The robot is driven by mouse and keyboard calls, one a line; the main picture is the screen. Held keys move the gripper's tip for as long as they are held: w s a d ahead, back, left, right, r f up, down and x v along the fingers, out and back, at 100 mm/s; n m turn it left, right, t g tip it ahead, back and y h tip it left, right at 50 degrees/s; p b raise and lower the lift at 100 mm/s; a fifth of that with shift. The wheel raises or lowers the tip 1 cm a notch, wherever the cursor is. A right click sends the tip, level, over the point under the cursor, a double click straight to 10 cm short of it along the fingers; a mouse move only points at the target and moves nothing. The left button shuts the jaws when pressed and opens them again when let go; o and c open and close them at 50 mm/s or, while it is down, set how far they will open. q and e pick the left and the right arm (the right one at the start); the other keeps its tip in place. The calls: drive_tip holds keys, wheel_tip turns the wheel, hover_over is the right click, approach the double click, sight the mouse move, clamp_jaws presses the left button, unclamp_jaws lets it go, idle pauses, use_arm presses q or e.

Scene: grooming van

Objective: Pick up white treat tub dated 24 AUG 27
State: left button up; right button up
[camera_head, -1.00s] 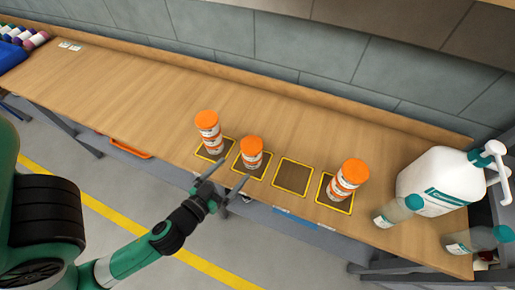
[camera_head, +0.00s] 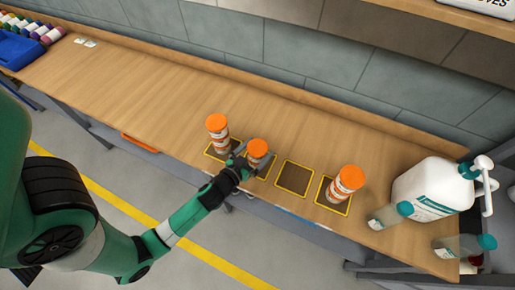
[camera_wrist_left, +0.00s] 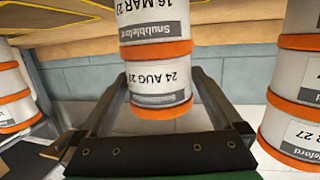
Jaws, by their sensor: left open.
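The white treat tub dated 24 AUG 27 (camera_wrist_left: 160,85) has an orange lid and appears upside down in the left wrist view. It is stacked with another tub reading 16 MAR (camera_wrist_left: 152,22), the rest of whose date is cut off. In the head view this short stack shows by its orange lid (camera_head: 257,147) on the second mat from the left. My left gripper (camera_wrist_left: 160,82) is open, with one finger on each side of the 24 AUG 27 tub. It also shows in the head view (camera_head: 246,163), close against the stack. My right gripper is out of view.
One tub stack (camera_head: 218,132) stands just left and another (camera_head: 344,184) to the right. Between the middle and right stacks is an empty yellow-edged mat (camera_head: 294,178). A white pump jug (camera_head: 431,186) and clear bottles (camera_head: 389,214) stand at the right. The bench's left half is mostly clear.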

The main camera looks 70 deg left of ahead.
use_arm(q)
drive_tip(key=c, duration=1.1)
drive_tip(key=shift+c, duration=0.7)
drive_tip(key=shift+r, duration=0.1)
